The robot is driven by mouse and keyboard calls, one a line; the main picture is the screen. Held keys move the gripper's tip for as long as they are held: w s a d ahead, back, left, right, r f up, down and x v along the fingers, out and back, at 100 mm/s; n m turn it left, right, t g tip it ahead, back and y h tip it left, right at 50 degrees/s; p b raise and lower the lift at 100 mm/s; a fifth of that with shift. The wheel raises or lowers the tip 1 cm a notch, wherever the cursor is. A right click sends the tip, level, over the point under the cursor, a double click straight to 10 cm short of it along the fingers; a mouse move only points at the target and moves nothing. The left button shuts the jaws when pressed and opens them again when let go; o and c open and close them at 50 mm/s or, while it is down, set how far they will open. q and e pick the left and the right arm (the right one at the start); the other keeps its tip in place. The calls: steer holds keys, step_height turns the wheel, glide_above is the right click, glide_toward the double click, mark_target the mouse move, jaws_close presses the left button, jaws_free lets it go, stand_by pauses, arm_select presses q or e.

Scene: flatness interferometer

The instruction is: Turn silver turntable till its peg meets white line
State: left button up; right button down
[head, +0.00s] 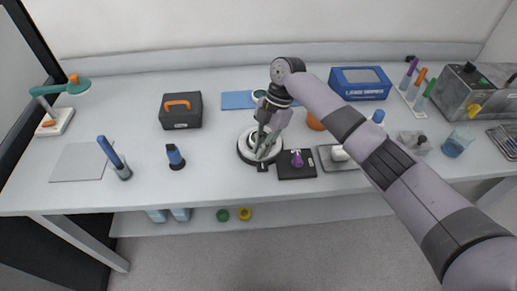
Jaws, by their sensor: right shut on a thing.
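A small dark tab (262,168) sticks out at the turntable's front edge. My left gripper is not in view.
A black mat (303,171) with a purple-topped item (297,159) lies close at the turntable's right. Beyond are a grey tray (329,163) and an orange round thing (315,122). The bench between bottle and turntable is clear.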

steer(key=shift+d+r+n+b, duration=0.1)
steer(key=shift+d+n+b, duration=0.25)
steer(key=shift+n, duration=0.35)
steer(key=shift+a, duration=0.1)
steer(key=c, duration=1.7)
jaws_free()
steer(key=shift+o, duration=0.2)
steer(key=v, duration=1.1)
steer(key=shift+w+r, duration=0.35)
steer(key=shift+r, duration=0.05)
